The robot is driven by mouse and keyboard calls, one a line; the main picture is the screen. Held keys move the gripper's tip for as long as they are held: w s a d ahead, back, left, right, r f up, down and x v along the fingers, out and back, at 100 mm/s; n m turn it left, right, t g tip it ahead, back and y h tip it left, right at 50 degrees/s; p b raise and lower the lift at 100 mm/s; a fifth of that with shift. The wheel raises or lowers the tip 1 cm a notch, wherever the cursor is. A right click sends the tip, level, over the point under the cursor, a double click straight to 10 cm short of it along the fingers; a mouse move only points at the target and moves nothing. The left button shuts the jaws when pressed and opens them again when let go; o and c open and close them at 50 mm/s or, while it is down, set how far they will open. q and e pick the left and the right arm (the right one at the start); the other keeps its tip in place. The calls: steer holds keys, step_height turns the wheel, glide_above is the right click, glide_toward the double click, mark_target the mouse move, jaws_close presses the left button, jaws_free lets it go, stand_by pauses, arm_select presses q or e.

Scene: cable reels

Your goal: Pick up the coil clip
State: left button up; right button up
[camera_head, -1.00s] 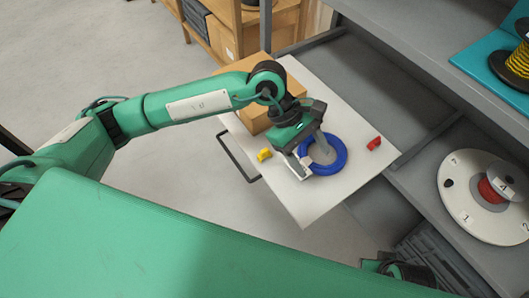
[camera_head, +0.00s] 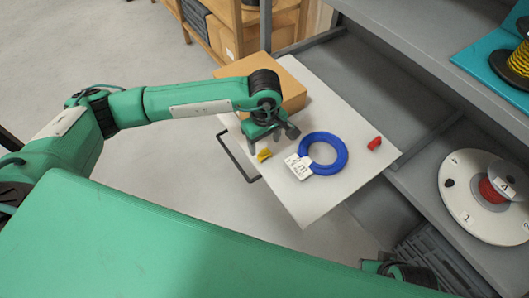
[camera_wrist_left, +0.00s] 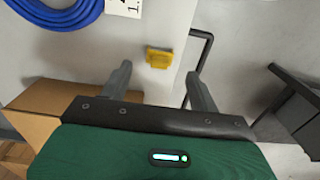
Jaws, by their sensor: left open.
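A small yellow clip (camera_head: 264,155) lies on the white pull-out board (camera_head: 310,205), left of a blue cable coil (camera_head: 327,138) with a white numbered tag (camera_head: 299,166). A small red clip (camera_head: 374,143) lies right of the coil. My left gripper (camera_head: 263,143) is open and empty, just above the yellow clip. In the left wrist view the yellow clip (camera_wrist_left: 159,58) shows just beyond the gap between the open fingertips (camera_wrist_left: 158,74), not between the fingers. The coil (camera_wrist_left: 60,12) is partly cut off there. My right gripper is not in view.
A cardboard box (camera_head: 290,88) stands on the board behind my left gripper. A black handle (camera_head: 236,158) sticks out from the board's left edge. Grey shelving on the right holds a white reel (camera_head: 462,210) and a yellow-black cable spool (camera_head: 518,62).

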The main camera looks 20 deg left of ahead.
mark_target(264, 150)
arm_select(q)
step_height(264, 150, down, 5)
steer(key=shift+w+f, duration=0.1)
steer(key=c, duration=1)
